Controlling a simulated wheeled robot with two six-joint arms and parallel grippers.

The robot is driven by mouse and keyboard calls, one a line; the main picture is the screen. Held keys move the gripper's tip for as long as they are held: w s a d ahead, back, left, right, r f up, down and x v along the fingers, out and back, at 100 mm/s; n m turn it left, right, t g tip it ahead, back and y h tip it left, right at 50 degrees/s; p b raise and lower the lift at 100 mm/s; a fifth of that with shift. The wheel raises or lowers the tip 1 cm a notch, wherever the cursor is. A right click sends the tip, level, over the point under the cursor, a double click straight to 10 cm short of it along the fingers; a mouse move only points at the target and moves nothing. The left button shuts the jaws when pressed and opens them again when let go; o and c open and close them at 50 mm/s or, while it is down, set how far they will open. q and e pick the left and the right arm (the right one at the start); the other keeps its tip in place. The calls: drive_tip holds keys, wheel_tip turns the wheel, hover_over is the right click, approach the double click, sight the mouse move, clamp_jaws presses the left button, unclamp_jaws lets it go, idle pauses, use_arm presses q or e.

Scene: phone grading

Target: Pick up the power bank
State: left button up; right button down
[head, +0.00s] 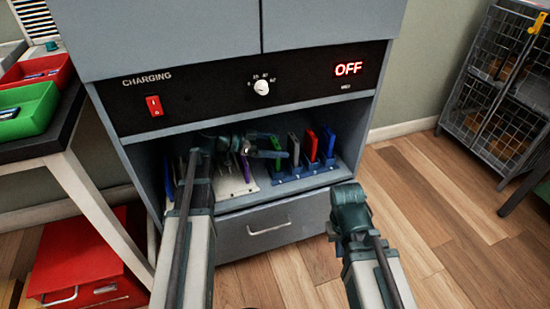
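My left gripper (278,153) reaches sideways into the open bay of the charging cabinet, in front of upright slabs. A green slab (276,142) stands close to its fingertips, partly covered by them. A grey slab (293,150), a red slab (311,146) and a blue slab (328,142) stand to the right in blue holders. A purple slab (245,168) stands under the gripper. I cannot tell which is the power bank, or whether the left fingers touch anything. My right gripper (345,196) is outside, in front of the drawer's right side; its fingers cannot be made out.
The cabinet's panel has a red switch (154,106), a white knob (262,87) and a lit OFF display (348,69). A drawer (290,228) lies below the bay. A white-legged table (85,190) with red and green bins stands left.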

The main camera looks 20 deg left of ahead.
use_arm(q)
drive_tip(key=c, duration=1.4)
drive_tip(key=shift+o, duration=0.2)
drive_tip(key=shift+r, duration=0.1)
